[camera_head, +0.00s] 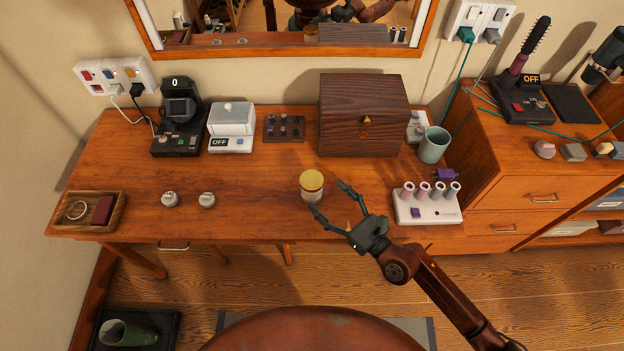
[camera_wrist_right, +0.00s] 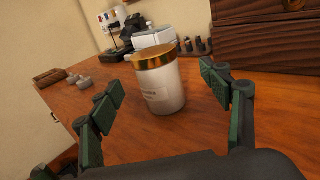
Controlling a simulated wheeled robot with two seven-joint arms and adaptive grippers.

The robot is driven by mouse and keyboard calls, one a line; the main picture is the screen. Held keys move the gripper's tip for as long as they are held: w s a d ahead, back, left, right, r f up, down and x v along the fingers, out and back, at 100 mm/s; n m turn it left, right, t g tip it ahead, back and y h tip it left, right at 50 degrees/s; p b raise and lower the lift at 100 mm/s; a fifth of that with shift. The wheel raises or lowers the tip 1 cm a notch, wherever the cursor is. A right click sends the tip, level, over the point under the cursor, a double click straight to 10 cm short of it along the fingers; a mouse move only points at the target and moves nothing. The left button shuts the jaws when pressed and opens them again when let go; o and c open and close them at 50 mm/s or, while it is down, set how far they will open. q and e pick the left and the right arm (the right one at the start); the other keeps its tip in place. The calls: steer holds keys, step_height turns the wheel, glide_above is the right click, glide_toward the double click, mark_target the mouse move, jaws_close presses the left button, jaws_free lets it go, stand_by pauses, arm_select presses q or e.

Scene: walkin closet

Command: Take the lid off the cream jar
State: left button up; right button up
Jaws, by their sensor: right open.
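The cream jar (camera_head: 312,195) stands upright near the front edge of the wooden table, in the middle of the head view. It is a white jar with a label, and its gold lid (camera_head: 312,180) sits on top. The right wrist view shows the jar (camera_wrist_right: 163,95) and the lid (camera_wrist_right: 154,57) close ahead, between the two fingers. My right gripper (camera_head: 331,200) is open, its fingers spread just right and in front of the jar. My left gripper is not in view.
A dark wooden box (camera_head: 360,118) stands behind the jar. A white stand with several rollers (camera_head: 430,208) is to the right, near a teal cup (camera_head: 433,145). Two small knobs (camera_head: 188,200) and a wooden tray (camera_head: 66,222) lie left. The tabletop around the jar is clear.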

mark_target(311, 181)
steer(key=x, duration=0.6)
steer(key=shift+a+r, duration=0.25)
steer(key=shift+a, duration=0.15)
steer(key=shift+w+a, duration=0.25)
steer(key=shift+w, duration=0.05)
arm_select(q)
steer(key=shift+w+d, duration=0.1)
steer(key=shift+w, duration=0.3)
arm_select(e)
steer(key=shift+c, duration=0.7)
steer(key=c, duration=1.6)
steer(key=shift+r, duration=0.15)
steer(key=shift+c, duration=0.5)
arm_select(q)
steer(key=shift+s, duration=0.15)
